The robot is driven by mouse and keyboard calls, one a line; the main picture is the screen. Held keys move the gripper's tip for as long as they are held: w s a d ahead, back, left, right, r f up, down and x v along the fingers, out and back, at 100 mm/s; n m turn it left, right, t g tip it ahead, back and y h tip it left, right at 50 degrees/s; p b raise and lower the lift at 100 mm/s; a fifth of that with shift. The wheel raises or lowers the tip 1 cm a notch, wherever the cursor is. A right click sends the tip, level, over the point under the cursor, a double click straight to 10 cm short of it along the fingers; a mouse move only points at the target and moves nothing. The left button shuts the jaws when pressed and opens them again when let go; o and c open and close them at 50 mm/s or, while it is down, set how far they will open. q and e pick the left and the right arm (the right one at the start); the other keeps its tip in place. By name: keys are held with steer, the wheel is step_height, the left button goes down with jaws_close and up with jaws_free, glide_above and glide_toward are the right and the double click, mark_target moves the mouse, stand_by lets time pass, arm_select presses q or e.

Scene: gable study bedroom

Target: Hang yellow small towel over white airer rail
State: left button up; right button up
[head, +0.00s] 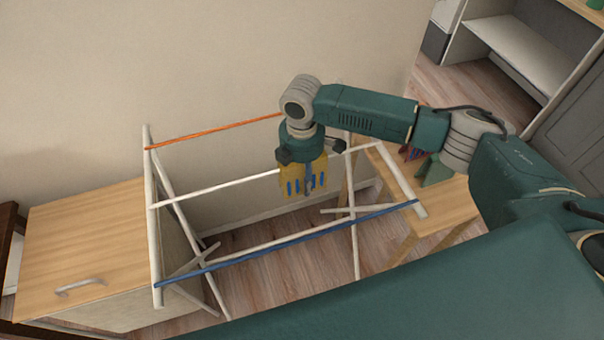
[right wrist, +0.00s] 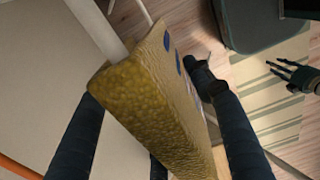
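The yellow towel (head: 296,183), with blue marks, hangs over the white middle rail (head: 240,183) of the airer, right of the rail's middle. In the right wrist view the towel (right wrist: 150,105) is folded over the rail (right wrist: 95,30), whose end comes out of the fold. My right gripper (head: 311,152) points down just above the towel. Its fingers (right wrist: 148,100) are spread wide, one on each side of the towel. My left gripper (right wrist: 283,75) shows small at the right edge of the right wrist view; its fingers look parted and empty.
The airer has an orange back rail (head: 215,132) and a blue front rail (head: 300,240). A wooden-topped cabinet (head: 85,235) stands at its left. A wooden table (head: 440,208) with small items stands at its right. The wall is close behind.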

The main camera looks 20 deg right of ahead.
steer(key=o, duration=0.5)
steer(key=shift+c, duration=0.2)
steer(key=shift+r, duration=0.1)
step_height(320, 180, up, 12)
steer(key=shift+f, duration=0.1)
step_height(320, 180, up, 7)
steer(key=p, duration=0.8)
steer(key=shift+p, duration=0.4)
steer(key=shift+f, duration=0.1)
